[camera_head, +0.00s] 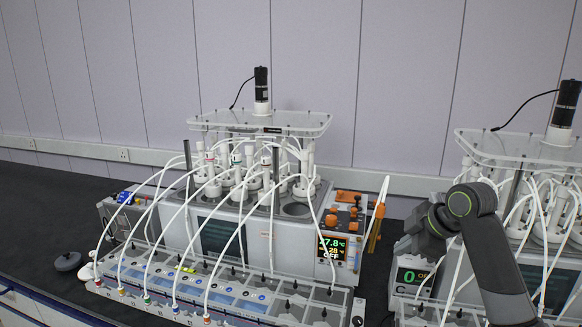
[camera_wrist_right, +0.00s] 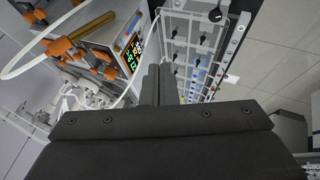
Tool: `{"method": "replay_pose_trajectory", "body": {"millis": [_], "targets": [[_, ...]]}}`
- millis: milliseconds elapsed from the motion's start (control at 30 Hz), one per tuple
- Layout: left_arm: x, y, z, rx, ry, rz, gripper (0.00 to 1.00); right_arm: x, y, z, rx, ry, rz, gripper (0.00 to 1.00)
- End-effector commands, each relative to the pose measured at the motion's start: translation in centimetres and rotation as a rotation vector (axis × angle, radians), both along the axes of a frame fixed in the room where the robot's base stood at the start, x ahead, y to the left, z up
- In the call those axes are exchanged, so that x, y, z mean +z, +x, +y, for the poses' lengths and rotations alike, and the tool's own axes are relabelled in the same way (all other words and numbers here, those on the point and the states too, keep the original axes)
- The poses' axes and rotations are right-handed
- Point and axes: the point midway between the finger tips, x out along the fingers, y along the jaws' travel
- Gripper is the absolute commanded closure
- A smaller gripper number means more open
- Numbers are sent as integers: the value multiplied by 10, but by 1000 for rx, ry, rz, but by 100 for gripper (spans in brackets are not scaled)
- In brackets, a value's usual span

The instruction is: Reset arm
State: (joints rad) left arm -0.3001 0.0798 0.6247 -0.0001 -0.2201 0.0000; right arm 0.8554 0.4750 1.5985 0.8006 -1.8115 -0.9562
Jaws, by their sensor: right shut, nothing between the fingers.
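My right arm shows at the right of the head view, with a grey joint with a green ring in front of the right reactor unit (camera_head: 497,147). The gripper's fingers cannot be made out there. In the right wrist view my right gripper (camera_wrist_right: 156,84) points away from the camera, its fingers together and nothing between them. Beyond the fingers are the reactor's display (camera_wrist_right: 130,55) and a clear rack with black knobs (camera_wrist_right: 203,41). My left gripper is not in view.
The left reactor unit (camera_head: 275,239) stands on a dark bench (camera_head: 38,213), with white hoses running down to a long bottle rack (camera_head: 223,295). Orange fittings (camera_head: 345,212) sit at its right side. The bench's left part is mostly clear.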

Motion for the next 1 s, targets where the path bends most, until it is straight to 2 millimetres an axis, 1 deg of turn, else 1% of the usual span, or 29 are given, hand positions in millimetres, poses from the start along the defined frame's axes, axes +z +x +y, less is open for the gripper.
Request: {"method": "replay_pose_trajectory", "body": {"millis": [33, 267, 367, 467, 500, 567, 600, 667, 700, 767, 800, 867, 900, 967, 1000], "targets": [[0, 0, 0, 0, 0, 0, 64, -11, -3, -1, -15, 2, 12, 100], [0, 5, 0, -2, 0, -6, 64, -62, -24, -4, -116, 14, 63, 100], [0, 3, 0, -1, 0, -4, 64, -91, -39, -6, -176, 23, 90, 100], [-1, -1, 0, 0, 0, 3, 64, -126, -62, -9, -256, 34, 125, 100], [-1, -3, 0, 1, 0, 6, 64, -143, -74, -10, -296, 41, 143, 100], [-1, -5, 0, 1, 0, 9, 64, -166, -94, -13, -363, 51, 165, 100], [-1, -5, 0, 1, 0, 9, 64, -181, -108, -14, -407, 58, 181, 100], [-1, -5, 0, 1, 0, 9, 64, -200, -129, -17, -476, 68, 200, 100], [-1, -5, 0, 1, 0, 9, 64, -213, -145, -19, -522, 77, 213, 100], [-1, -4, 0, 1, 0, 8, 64, -229, -168, -21, -593, 87, 231, 100], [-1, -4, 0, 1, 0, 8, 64, -239, -185, -23, -642, 95, 242, 100], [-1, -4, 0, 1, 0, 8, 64, -252, -209, -26, -714, 105, 257, 100], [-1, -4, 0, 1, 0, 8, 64, -259, -226, -28, -764, 112, 266, 100], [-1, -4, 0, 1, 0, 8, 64, -268, -252, -31, -840, 120, 277, 100], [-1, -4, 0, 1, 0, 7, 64, -273, -269, -33, -891, 128, 284, 100]]}}
